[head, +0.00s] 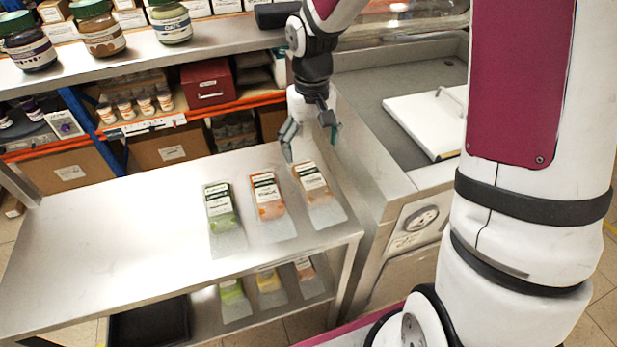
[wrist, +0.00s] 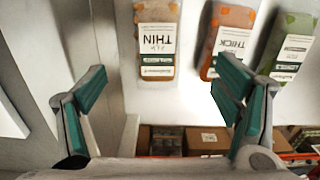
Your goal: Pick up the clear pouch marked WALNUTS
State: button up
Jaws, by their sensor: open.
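Three upright-labelled pouches lie in a row on the steel table top: a green one (head: 220,210), an orange one (head: 267,196) and a brownish one (head: 313,184). In the wrist view the brownish pouch (wrist: 156,40) reads THIN and the orange pouch (wrist: 231,40) reads THICK. The third pouch (wrist: 290,48) has a label I cannot read. I can read WALNUTS on no pouch. My gripper (head: 310,135) is open and empty, above the table's back right, just behind the brownish pouch. Its spread fingers also show in the wrist view (wrist: 160,92).
Jars (head: 103,30) stand on the back counter. A steel counter with a white board (head: 425,120) borders the right. The table's left half is clear.

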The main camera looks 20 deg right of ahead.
aim_at(312, 179)
notch_tip(312, 179, down, 7)
jog(key=shift+f, duration=0.1)
jog(key=shift+w+d+f+p, duration=0.1)
jog(key=shift+f+p, duration=0.15)
jog(key=shift+f, duration=1.05)
jog(key=shift+w+d+f+p, duration=0.1)
jog(key=shift+f+p, duration=0.1)
jog(key=shift+f, duration=1.05)
jog(key=c, duration=1.4)
